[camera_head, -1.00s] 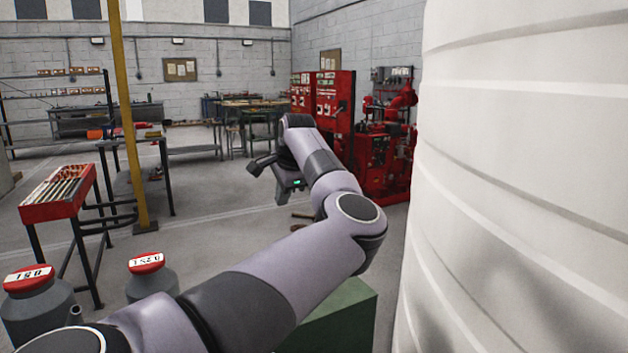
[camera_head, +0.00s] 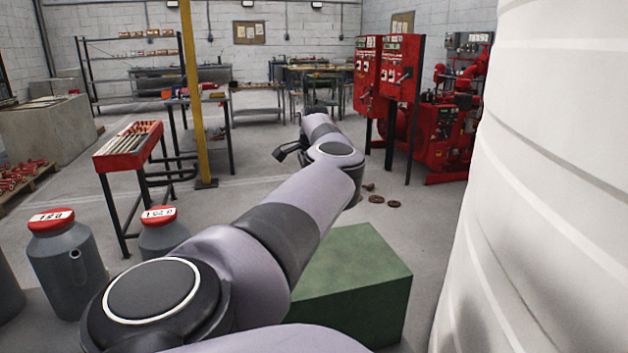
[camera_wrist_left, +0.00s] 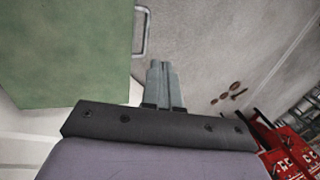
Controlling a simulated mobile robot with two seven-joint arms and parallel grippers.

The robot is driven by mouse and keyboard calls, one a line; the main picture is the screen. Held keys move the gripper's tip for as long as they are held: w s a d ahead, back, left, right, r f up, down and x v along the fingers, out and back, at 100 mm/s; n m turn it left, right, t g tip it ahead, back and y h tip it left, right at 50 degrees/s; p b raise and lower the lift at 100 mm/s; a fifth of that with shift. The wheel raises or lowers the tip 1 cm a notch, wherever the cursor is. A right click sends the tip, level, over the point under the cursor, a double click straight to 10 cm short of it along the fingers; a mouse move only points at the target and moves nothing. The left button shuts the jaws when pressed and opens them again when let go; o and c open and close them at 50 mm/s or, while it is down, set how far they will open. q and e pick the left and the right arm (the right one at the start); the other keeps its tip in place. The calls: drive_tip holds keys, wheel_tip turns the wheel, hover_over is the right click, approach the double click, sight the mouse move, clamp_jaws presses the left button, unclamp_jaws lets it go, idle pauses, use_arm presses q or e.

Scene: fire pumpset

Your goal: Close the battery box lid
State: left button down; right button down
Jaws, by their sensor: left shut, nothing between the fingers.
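A green box (camera_head: 350,280), which I take for the battery box, stands on the floor right of my left arm in the head view. Its far left part is hidden behind that arm. The top that shows looks flat, and I cannot tell whether the lid is raised. In the left wrist view a green panel (camera_wrist_left: 65,55) fills the upper left, with a metal handle (camera_wrist_left: 141,32) at its right edge. My left gripper (camera_wrist_left: 164,64) is shut and empty, just below and right of the handle in that picture, apparently apart from it. It shows small and dark in the head view (camera_head: 284,153). My right gripper is not in view.
A large white ribbed tank (camera_head: 550,200) fills the right side. Grey canisters with red caps (camera_head: 66,265) stand at left. A red tray stand (camera_head: 128,150) and a yellow post (camera_head: 194,100) are beyond. Red pump cabinets (camera_head: 390,75) stand behind. Brown rings (camera_head: 376,199) lie on the open floor.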

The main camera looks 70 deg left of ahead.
use_arm(q)
drive_tip(key=shift+a+f, duration=0.2)
drive_tip(key=shift+f, duration=0.15)
drive_tip(key=shift+r, duration=0.1)
drive_tip(key=v, duration=0.7)
drive_tip(key=shift+d, duration=0.1)
idle(0.3)
